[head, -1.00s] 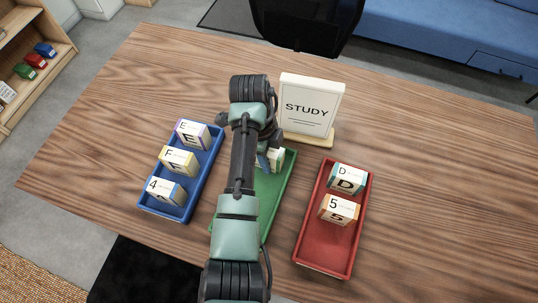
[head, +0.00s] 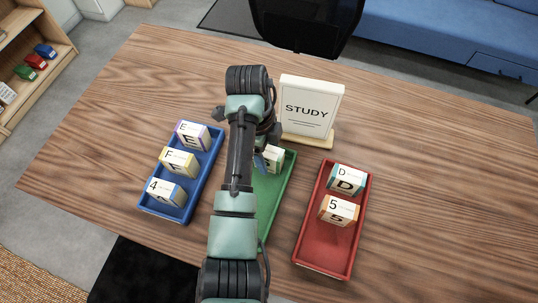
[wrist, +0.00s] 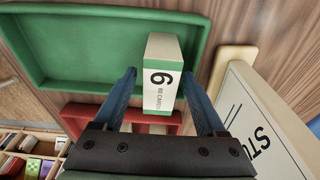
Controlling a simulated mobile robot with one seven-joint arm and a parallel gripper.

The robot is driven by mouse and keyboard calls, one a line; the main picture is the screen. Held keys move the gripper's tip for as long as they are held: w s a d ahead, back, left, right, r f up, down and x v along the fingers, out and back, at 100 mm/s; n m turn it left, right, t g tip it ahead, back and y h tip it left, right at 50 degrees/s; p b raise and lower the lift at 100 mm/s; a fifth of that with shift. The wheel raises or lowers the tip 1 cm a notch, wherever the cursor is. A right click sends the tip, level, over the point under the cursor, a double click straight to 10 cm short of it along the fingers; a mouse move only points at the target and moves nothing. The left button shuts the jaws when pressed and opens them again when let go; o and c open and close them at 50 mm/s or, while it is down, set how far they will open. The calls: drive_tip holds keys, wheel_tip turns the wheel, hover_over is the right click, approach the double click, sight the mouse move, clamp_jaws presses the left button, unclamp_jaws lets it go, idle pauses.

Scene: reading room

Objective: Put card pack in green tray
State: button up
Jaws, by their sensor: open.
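A white card pack with a green edge and a 6 on it (wrist: 161,80) shows between my gripper's blue fingers in the wrist view. It appears to be at the far end of the green tray (head: 266,215), where it is partly hidden by my arm in the head view (head: 273,157). The green tray also shows in the wrist view (wrist: 60,75). My gripper (wrist: 159,82) is open, with one finger on each side of the pack. A gap shows beside the pack on the left; contact on the right is unclear.
A blue tray (head: 205,178) with three card packs stands to the left. A red tray (head: 318,250) with two packs stands to the right. A STUDY sign (head: 308,108) stands close behind the green tray. The table's right side (head: 450,180) is clear.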

drive_tip(key=r, duration=0.2)
drive_tip(key=r+p, duration=0.1)
drive_tip(key=r, duration=0.2)
drive_tip(key=a+r+p, duration=0.1)
drive_tip(key=r, duration=0.2)
drive_tip(key=shift+w+a+r, duration=0.1)
drive_tip(key=shift+w+r, duration=0.05)
drive_tip(key=shift+w, duration=0.1)
drive_tip(key=shift+a+r+p, duration=0.1)
drive_tip(key=shift+r+p, duration=0.6)
